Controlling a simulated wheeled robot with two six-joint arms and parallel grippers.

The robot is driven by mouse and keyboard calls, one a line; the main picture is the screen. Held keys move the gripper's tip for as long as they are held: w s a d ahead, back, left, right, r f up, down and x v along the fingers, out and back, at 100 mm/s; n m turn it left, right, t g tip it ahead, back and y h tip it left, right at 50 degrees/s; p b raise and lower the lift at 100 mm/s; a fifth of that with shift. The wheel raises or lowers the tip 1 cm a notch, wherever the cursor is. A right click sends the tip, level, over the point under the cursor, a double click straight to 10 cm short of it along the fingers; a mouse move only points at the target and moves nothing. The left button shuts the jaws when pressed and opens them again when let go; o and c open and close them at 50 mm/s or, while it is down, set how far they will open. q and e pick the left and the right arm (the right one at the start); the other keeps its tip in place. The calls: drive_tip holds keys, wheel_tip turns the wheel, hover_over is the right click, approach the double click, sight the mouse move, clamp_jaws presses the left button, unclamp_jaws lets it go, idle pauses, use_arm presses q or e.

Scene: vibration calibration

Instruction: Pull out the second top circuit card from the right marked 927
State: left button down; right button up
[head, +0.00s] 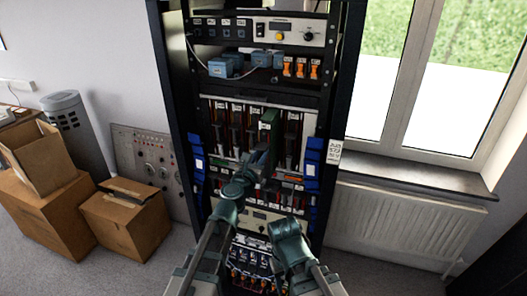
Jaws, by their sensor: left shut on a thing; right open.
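A green circuit card (270,128) sticks out toward me from the upper card row of the rack, right of the row's middle. My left gripper (262,160) is shut on its lower front part. The marking on the card is too small to read, and my gripper hides part of its front. Other upper cards stand upright in the row, several to the left (237,128) and one to the right (293,130). My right gripper (282,226) is open and empty, lower down in front of the rack's lower units.
The tall black rack (330,75) has blue side pieces (313,156) beside the card row. Orange switches (301,68) and blue connectors (221,67) sit above it. Cardboard boxes (126,222) stand at left; a radiator (400,228) is under the window at right.

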use_arm(q)
drive_tip(key=c, duration=0.8)
unclamp_jaws()
drive_tip(key=shift+s, duration=0.1)
